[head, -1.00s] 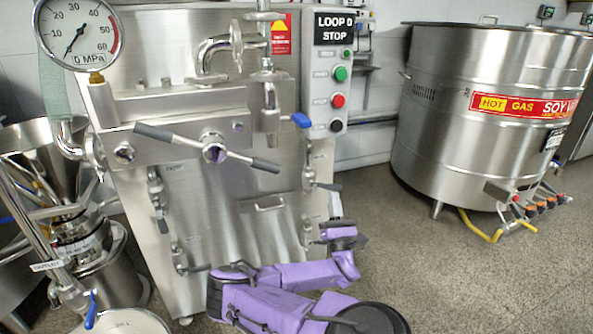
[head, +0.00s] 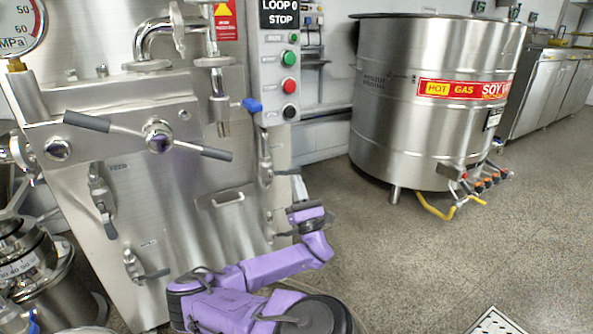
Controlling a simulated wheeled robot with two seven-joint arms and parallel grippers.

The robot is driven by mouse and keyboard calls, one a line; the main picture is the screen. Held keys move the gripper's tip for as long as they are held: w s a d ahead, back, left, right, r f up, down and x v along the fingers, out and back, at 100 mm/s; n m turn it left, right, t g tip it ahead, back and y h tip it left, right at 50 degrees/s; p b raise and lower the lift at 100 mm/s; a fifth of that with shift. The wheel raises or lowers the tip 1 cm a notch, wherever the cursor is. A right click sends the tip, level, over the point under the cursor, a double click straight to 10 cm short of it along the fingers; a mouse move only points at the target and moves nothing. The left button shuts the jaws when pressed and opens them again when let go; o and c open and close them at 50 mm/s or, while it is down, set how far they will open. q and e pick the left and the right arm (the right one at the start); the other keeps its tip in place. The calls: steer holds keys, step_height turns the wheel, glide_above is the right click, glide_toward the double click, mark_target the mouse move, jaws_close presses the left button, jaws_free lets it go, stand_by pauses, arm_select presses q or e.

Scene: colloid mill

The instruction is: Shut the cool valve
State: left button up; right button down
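The steel mill cabinet (head: 175,180) fills the left of the head view, with several small lever valves on it. One valve (head: 103,200) has a FEED label, and another (head: 135,266) below it has a label too small to read. Two more sit on the right edge: an upper valve (head: 265,160) with a grey lever pointing right, and a lower one (head: 270,222) partly behind my gripper. I cannot read which one is the cool valve. My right gripper (head: 305,192) is just right of these edge valves, below the upper lever. Its finger opening and any contact are unclear. My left gripper is out of view.
A control box (head: 278,75) with buttons and a blue-handled tap (head: 252,105) are above my gripper. A two-armed grey handle (head: 158,136) juts from the front. A large steel soy milk vat (head: 430,110) stands right. The floor (head: 420,265) between is clear.

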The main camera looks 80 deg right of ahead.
steer(key=shift+f, duration=0.1)
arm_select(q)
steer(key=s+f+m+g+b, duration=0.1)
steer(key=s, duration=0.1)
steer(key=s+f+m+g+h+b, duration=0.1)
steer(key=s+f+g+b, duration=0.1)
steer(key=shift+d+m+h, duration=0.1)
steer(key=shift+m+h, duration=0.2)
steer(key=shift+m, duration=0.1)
arm_select(e)
steer(key=d+f+v, duration=0.2)
steer(key=v, duration=1)
steer(key=shift+w+a+f, duration=0.2)
steer(key=shift+a+f, duration=0.05)
